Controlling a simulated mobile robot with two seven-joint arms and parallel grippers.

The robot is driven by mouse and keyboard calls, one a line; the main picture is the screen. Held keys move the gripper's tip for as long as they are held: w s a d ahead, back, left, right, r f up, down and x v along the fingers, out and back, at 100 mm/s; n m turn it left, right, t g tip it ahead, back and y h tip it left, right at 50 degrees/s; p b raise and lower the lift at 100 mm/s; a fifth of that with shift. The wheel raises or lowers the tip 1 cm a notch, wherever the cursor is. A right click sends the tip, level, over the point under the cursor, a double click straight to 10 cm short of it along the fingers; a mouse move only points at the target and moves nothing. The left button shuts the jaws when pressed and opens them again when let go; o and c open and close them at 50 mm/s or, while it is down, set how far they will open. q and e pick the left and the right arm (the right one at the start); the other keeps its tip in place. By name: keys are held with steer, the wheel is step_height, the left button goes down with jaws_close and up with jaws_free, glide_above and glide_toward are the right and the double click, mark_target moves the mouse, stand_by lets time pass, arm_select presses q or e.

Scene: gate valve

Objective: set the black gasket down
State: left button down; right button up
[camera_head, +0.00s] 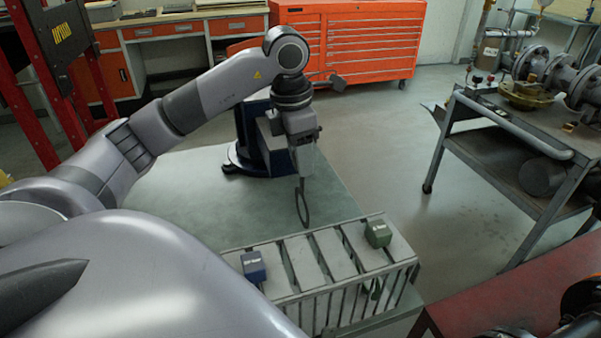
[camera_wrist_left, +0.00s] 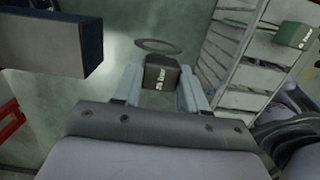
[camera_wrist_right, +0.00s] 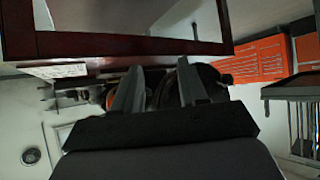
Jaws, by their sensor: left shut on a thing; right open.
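The black gasket shows as a thin dark ring (camera_head: 302,204) hanging below my left gripper (camera_head: 303,158) in the head view. In the left wrist view, a black labelled block (camera_wrist_left: 164,74) sits between the fingers of my left gripper (camera_wrist_left: 160,88), with the ring (camera_wrist_left: 158,47) just beyond it. The left gripper is shut on this block and holds the gasket in the air, behind the slatted rack (camera_head: 318,262). My right gripper (camera_wrist_right: 158,88) is open, with nothing seen between its fingers in the right wrist view.
The rack, on a grey-green table (camera_head: 190,205), carries a blue block (camera_head: 253,266) at left and a green block (camera_head: 378,233) at right. Slots between them look free. A dark blue stand (camera_head: 262,140) is behind the gripper. A pipe-laden cart (camera_head: 530,135) stands right.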

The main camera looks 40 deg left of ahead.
mark_target(302, 192)
arm_select(q)
steer(key=shift+f, duration=2.05)
steer(key=shift+f, duration=0.15)
steer(key=c, duration=0.6)
jaws_free()
